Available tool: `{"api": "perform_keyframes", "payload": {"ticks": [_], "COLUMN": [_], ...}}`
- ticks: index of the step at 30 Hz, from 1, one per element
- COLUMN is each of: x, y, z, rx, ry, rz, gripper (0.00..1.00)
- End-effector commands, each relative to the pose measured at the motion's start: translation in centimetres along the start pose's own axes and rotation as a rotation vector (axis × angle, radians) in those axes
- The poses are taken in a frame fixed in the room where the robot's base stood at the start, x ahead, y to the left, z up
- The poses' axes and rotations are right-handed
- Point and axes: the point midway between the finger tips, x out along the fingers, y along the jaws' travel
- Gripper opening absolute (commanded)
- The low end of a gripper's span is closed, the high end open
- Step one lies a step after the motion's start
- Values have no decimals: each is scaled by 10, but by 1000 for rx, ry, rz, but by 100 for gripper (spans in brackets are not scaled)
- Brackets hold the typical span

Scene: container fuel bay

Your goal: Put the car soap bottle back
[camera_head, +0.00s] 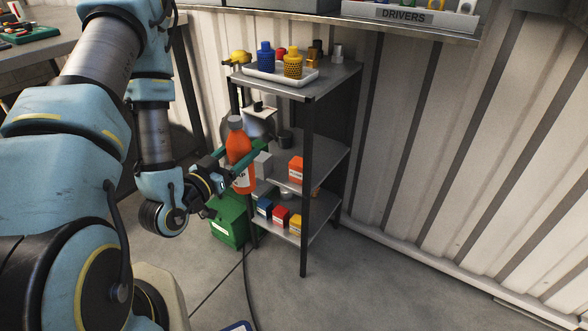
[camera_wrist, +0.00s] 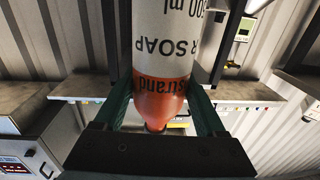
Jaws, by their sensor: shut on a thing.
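The car soap bottle (camera_head: 239,142) is orange with a grey cap and a white label; it hangs nearly upright in front of the metal shelf rack (camera_head: 307,190). My gripper (camera_head: 240,158) is shut on its body, one green finger on each side. In the wrist view the bottle (camera_wrist: 172,45) lies between the fingers (camera_wrist: 165,105), its label reading "SOAP" upside down and its orange shoulder toward the palm. The bottle hides part of the middle shelf, where a white box (camera_head: 263,165) and an orange-red box (camera_head: 296,170) stand. I cannot tell whether the bottle touches the shelf.
A white tray (camera_head: 270,79) with blue and yellow bottles is on the rack's top. Small blue, red and yellow boxes stand on the lower shelf. A green container (camera_head: 228,222) is on the floor at its left. A wall shelf (camera_head: 420,27) overhangs. The right floor is clear.

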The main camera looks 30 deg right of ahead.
Motion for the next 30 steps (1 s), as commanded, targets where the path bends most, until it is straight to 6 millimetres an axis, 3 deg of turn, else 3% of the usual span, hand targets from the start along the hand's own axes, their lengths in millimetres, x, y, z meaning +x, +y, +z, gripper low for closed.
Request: {"api": "perform_keyframes", "payload": {"ticks": [30], "x": [42], "y": [2], "z": [24], "rx": [5], "ry": [250], "rz": [8], "gripper": [0]}}
